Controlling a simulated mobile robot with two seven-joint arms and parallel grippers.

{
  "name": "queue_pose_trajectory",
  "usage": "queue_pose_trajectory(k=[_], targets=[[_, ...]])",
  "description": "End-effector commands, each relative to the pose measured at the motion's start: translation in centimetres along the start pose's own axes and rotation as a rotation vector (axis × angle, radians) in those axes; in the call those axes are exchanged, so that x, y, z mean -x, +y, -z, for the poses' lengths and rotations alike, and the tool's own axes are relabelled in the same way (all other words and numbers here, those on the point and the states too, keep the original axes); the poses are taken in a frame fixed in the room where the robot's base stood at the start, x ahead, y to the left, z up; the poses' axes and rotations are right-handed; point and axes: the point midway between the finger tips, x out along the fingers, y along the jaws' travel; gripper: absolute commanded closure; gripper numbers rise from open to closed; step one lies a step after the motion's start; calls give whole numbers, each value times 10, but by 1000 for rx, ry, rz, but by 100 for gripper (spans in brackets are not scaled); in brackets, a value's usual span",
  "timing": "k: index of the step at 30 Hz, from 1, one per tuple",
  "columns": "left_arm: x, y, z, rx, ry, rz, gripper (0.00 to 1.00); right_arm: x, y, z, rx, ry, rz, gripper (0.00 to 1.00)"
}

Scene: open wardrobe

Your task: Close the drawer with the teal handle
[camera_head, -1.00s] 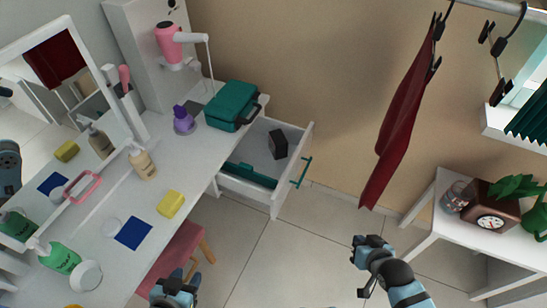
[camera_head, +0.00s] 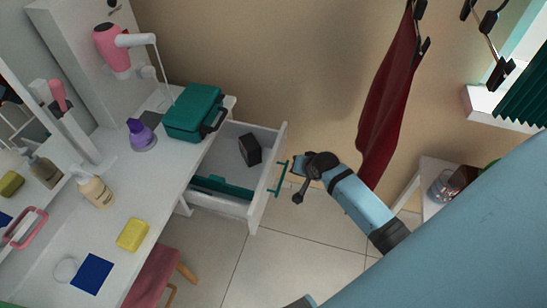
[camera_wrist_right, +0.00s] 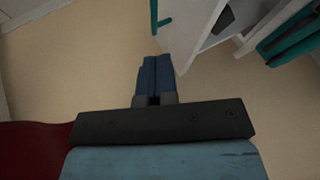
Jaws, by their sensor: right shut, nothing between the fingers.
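The white drawer (camera_head: 262,170) under the dressing table is pulled out, with a dark box (camera_head: 249,149) and a teal item (camera_head: 222,187) inside. Its teal bar handle (camera_head: 279,180) is on the drawer front. My right gripper (camera_head: 297,167) is shut and empty, just right of the handle; I cannot tell if it touches. In the right wrist view, the shut fingers (camera_wrist_right: 155,62) point at the drawer front (camera_wrist_right: 185,35), and part of the handle (camera_wrist_right: 154,16) shows above them. My left gripper is not visible.
The dressing table (camera_head: 150,185) holds a teal case (camera_head: 193,112), a purple bottle (camera_head: 142,134), and a yellow block (camera_head: 132,235). A pink stool (camera_head: 150,275) stands below. A dark red garment (camera_head: 388,95) hangs behind my right arm. A side table (camera_head: 410,200) is at right.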

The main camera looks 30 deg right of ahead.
Motion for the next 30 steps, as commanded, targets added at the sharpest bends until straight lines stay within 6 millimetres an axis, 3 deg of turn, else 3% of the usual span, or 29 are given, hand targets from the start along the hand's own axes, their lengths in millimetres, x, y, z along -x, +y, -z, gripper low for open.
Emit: queue_pose_trajectory(k=[12, 18, 30], targets=[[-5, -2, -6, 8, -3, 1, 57, -86, -3, 0, 1, 0, 1, 100], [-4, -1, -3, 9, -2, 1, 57, -96, -28, 0, 1, 0, 2, 100], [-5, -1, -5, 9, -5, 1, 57, -100, -36, -1, 2, 1, 1, 100]])
